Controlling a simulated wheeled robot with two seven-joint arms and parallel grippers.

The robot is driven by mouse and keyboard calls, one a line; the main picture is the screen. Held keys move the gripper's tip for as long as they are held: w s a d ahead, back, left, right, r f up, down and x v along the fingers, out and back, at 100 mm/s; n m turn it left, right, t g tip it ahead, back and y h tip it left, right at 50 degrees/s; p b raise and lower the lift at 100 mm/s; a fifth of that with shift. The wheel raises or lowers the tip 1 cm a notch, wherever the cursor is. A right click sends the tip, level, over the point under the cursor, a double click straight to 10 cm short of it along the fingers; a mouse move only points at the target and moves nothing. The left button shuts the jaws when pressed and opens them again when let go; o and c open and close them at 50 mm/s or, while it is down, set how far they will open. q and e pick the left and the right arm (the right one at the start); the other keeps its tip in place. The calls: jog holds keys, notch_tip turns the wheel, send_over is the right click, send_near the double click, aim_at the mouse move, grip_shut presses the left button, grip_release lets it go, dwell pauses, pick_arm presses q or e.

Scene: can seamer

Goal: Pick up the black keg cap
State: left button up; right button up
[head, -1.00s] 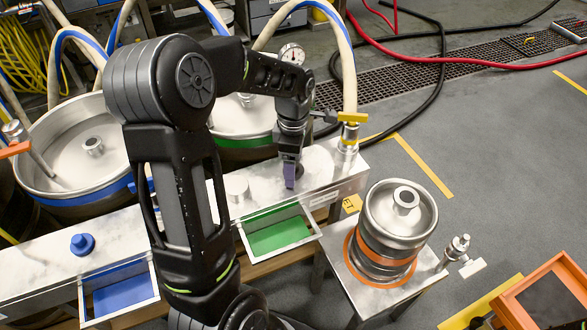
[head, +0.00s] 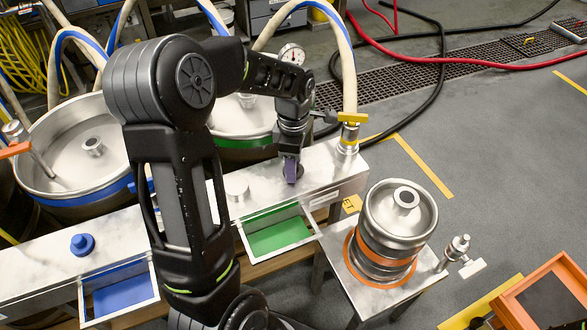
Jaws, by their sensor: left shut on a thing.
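My left arm comes in from the lower left and reaches over the pale metal ledge, with the left gripper (head: 291,172) pointing down near the ledge's right part. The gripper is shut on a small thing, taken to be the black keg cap. The fingers hide nearly all of the cap, so its shape and any gap to the ledge cannot be made out. A blue cap (head: 82,244) stands on the left part of the ledge, and a silver cap (head: 237,187) stands left of the gripper. My right gripper is not in view.
A blue tray (head: 152,272) and a green tray (head: 313,228) sit along the ledge's front. Large kegs with hoses stand behind it. A small steel keg (head: 400,215) with an orange band stands on a stand at right. A hose coupling (head: 348,138) rises at the ledge's right end.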

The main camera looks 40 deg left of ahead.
pick_arm(q)
jog(key=shift+r, duration=0.15)
jog(key=shift+c, duration=0.4)
notch_tip(320, 180, up, 10)
jog(key=shift+f+p, duration=0.1)
jog(key=shift+p, duration=0.85)
jog(key=shift+w, duration=0.1)
